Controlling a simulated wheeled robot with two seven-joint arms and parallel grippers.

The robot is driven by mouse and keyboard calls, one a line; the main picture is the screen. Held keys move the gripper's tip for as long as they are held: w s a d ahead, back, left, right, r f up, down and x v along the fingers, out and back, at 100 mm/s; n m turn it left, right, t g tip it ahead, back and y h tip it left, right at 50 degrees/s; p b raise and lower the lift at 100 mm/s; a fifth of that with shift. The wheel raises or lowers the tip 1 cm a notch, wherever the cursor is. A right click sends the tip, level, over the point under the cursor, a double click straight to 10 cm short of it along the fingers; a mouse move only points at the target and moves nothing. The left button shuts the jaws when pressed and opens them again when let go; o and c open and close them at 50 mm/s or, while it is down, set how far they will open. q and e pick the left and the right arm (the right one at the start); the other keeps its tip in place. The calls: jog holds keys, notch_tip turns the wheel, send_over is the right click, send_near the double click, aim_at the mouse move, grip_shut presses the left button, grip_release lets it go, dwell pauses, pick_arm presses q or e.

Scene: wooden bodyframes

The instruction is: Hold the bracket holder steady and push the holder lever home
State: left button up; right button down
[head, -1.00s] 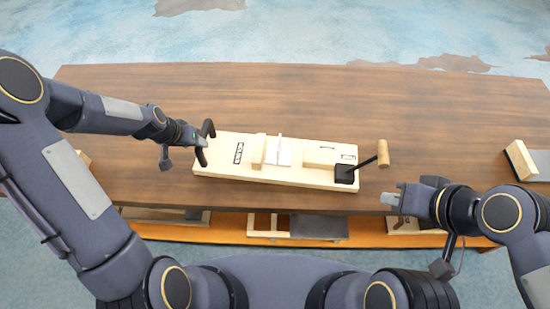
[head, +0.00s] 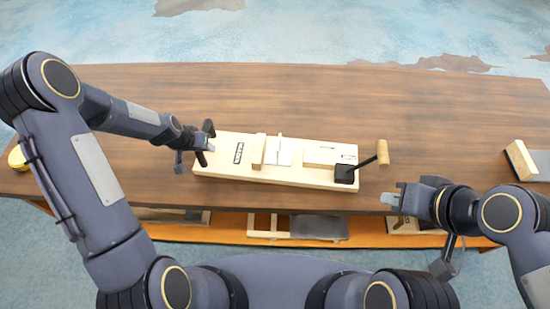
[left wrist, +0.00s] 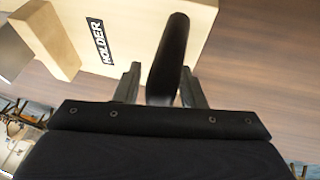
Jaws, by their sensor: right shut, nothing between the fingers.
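The bracket holder (head: 225,170) is a pale wooden board on the table, labelled HOLDER, with upright wooden blocks. A black handle (left wrist: 170,55) stands at its left end. The holder lever (head: 368,161) rises tilted to the right from a black base (head: 345,174) at the board's right end and carries a wooden knob (head: 383,152). My left gripper (head: 206,142) is at the black handle; in the left wrist view its fingers (left wrist: 160,85) are apart, with the handle between them and a gap on one side. My right gripper (head: 390,199) is shut and empty, in front of the lever.
The wooden table (head: 450,120) is clear behind the holder. Another wooden piece with a grey plate (head: 522,160) lies at the right edge. A yellow round thing (head: 17,158) shows at the left edge. A lower shelf (head: 270,240) holds more parts.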

pick_arm(q)
grip_shut()
jog(key=shift+w+d+r, duration=0.1)
jog(key=shift+d, duration=0.65)
dwell(0.9)
jog(key=shift+s+f, duration=0.2)
jog(key=shift+s, duration=0.05)
dwell(1.0)
